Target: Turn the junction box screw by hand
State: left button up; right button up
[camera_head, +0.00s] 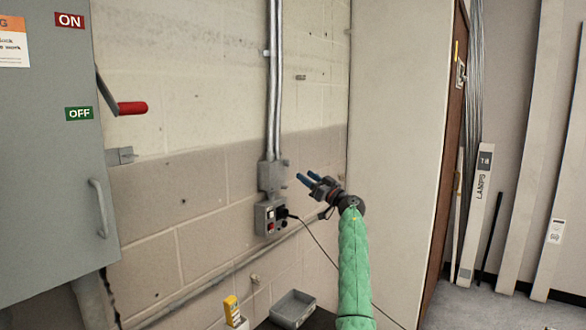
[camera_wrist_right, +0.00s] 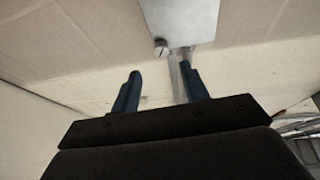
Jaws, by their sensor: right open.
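The grey junction box (camera_head: 272,177) is fixed to the block wall at the bottom of the vertical conduits. It also shows at the top of the right wrist view (camera_wrist_right: 190,18). Its screw (camera_wrist_right: 161,47) is a small round slotted head at the box's edge in the wrist view. In the head view the screw is too small to make out clearly. My right gripper (camera_head: 307,180) is open and empty, its blue fingers pointing at the box from the right. In the wrist view the fingertips (camera_wrist_right: 162,72) stand apart, with the screw beyond the gap, and look clear of it. My left gripper is not in view.
An outlet box (camera_head: 269,216) with a black plug and cord sits below the junction box. A grey cabinet (camera_head: 45,170) with a red-handled lever (camera_head: 132,108) is at left. A grey bin (camera_head: 293,308) and a yellow device (camera_head: 231,309) stand below. A pale panel (camera_head: 400,130) rises at right.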

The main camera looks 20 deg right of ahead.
aim_at(290, 163)
jog(key=w+a+r+m, duration=0.1)
jog(key=w+a+r+m+p, duration=0.1)
jog(key=w, duration=0.1)
jog(key=w+a+p, duration=0.1)
jog(key=w, duration=0.1)
jog(key=shift+w+a+r+m, duration=0.2)
jog(key=shift+r+m, duration=0.2)
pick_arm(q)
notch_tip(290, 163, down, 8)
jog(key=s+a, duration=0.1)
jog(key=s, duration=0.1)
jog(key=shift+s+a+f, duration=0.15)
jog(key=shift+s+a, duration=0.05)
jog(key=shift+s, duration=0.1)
pick_arm(e)
jog(key=shift+w+a+r, duration=0.1)
jog(key=shift+w+a, duration=0.15)
jog(key=shift+w, duration=0.1)
grip_shut()
